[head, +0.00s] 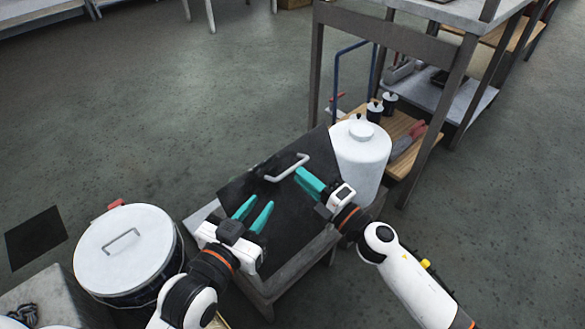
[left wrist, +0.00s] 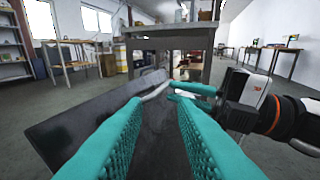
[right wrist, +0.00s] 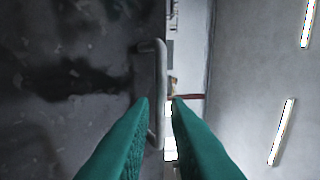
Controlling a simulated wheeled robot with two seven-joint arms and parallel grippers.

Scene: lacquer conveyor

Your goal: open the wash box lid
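The dark wash box lid (head: 240,187) is tilted, with a pale bar handle (head: 287,168) at its far edge. The lid also shows at the left in the left wrist view (left wrist: 85,115). My right gripper (head: 304,180) is at the handle. In the right wrist view its open fingers (right wrist: 160,100) stand either side of the handle bar (right wrist: 160,70); contact cannot be told. My left gripper (head: 254,212) is open and empty, over the near part of the dark surface. The inside of the wash box is hidden.
A white canister (head: 361,155) stands close right of the lid. A bucket with a white lid (head: 125,250) stands at the left. A metal shelf (head: 395,38) with wooden boards is behind on the right.

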